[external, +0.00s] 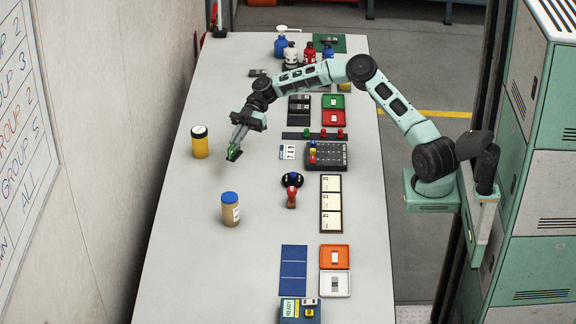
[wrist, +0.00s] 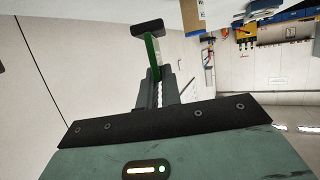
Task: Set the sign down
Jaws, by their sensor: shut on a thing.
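The sign (external: 234,154) is a small thin green plate with a dark bar at its end. It shows nearly edge-on in the wrist view (wrist: 152,55), with the dark bar (wrist: 148,28) away from my gripper. My gripper (external: 238,144) is shut on the sign, over the left part of the table between two jars. The fingers (wrist: 157,92) close around the green plate in the wrist view. Its face cannot be read. Whether the dark bar touches the table is not clear.
A yellow jar (external: 200,143) with a dark lid stands left of my gripper. A tan jar (external: 231,211) with a blue lid stands nearer the camera. Stamps (external: 291,192), a keypad box (external: 327,156) and trays lie to the right. The table (external: 180,255) is bare at front left.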

